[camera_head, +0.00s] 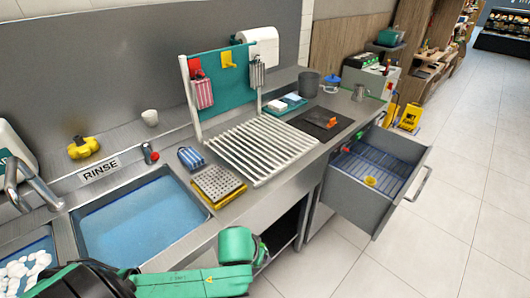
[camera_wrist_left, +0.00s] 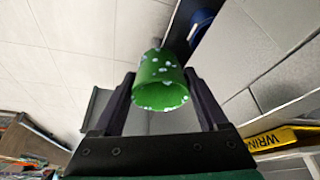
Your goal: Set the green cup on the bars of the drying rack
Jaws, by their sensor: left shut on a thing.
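The green cup (camera_wrist_left: 158,70) has pale spots and sits between the two black fingers of my left gripper (camera_wrist_left: 160,85) in the left wrist view. The gripper is shut on it, and its open mouth faces the lower part of that view. The drying rack (camera_head: 262,146), a set of pale parallel bars, lies on the steel counter in the head view, in front of a teal back panel. My left arm crosses the bottom of the head view, in front of the counter. The cup and the left gripper's fingers do not show there. My right gripper is not in view.
A sink with blue water (camera_head: 140,222) is left of the rack. A perforated tray (camera_head: 218,184) and a blue striped item (camera_head: 191,157) lie beside the rack. A dark mat (camera_head: 324,124) is at its right. An open drawer (camera_head: 368,178) juts out at the counter's front.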

